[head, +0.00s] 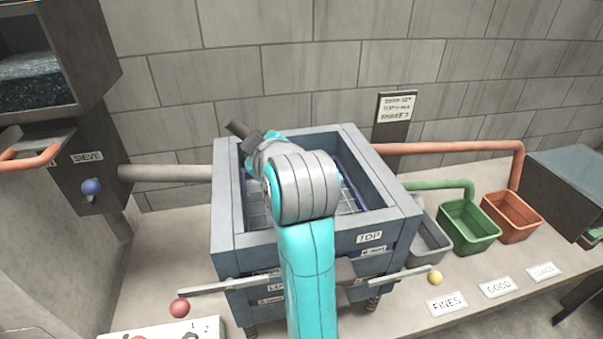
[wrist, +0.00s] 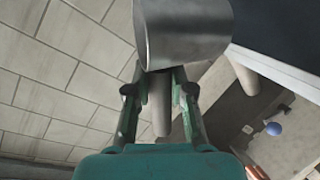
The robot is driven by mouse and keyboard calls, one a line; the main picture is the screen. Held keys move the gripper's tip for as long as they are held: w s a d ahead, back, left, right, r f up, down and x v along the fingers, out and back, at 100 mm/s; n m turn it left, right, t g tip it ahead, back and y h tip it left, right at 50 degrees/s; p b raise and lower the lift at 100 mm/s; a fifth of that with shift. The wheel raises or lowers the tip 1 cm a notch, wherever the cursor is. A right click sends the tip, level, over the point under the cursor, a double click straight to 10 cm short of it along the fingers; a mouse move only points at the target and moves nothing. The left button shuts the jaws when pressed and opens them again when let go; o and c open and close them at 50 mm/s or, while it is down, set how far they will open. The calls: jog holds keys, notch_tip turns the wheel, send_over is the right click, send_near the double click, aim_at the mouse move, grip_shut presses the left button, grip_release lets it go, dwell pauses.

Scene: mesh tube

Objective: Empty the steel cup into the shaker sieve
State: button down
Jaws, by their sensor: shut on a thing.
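The steel cup (wrist: 185,30) fills the upper middle of the wrist view, a plain grey metal vessel seen from its side. My gripper (wrist: 162,82) is shut on its grey handle (wrist: 161,118), which passes between the fingers. I cannot see into the cup, so its contents are hidden. In the head view my turquoise arm reaches over the shaker sieve (head: 226,200), a blue-grey open box labelled TOP with pale mesh (head: 257,208) inside. The arm covers much of the opening. The cup and my fingers cannot be made out clearly there.
Red and yellow knobs (head: 180,307) (head: 435,278) end the levers at the shaker's front. Grey, green (head: 467,228) and orange (head: 512,216) bins stand at right with labels. A column labelled SIEVE with a blue knob (head: 91,187) is at left. A block wall stands behind.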

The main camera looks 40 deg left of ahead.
jog(key=shift+w+d+r+m+g+y+p, duration=0.25)
jog(key=shift+w+d+r+m+y+p, duration=0.15)
jog(key=shift+m, duration=0.4)
jog(key=shift+w+d+r+m+g+y+p, duration=0.15)
jog(key=shift+w+d+r+m+g+y, duration=0.25)
jog(key=shift+m, duration=0.4)
jog(key=shift+w+d+r+m+y, duration=0.15)
jog(key=shift+w+d+r+m, duration=0.05)
jog(key=shift+w+d+m, duration=0.2)
jog(key=shift+w+d+r+m+y, duration=0.2)
jog(key=shift+w+d+m, duration=0.1)
jog(key=shift+w, duration=0.2)
jog(key=shift+w+d+m+y+p, duration=0.15)
jog(key=shift+w+m+y+p, duration=0.15)
jog(key=shift+m, duration=0.2)
jog(key=shift+w+d+r+m, duration=0.15)
jog(key=shift+d+m, duration=0.05)
jog(key=shift+m, duration=0.2)
jog(key=shift+w+d+m+y+p, duration=0.5)
jog(key=shift+w+d+m+y, duration=0.15)
jog(key=shift+m, duration=0.55)
jog(key=shift+w, duration=0.1)
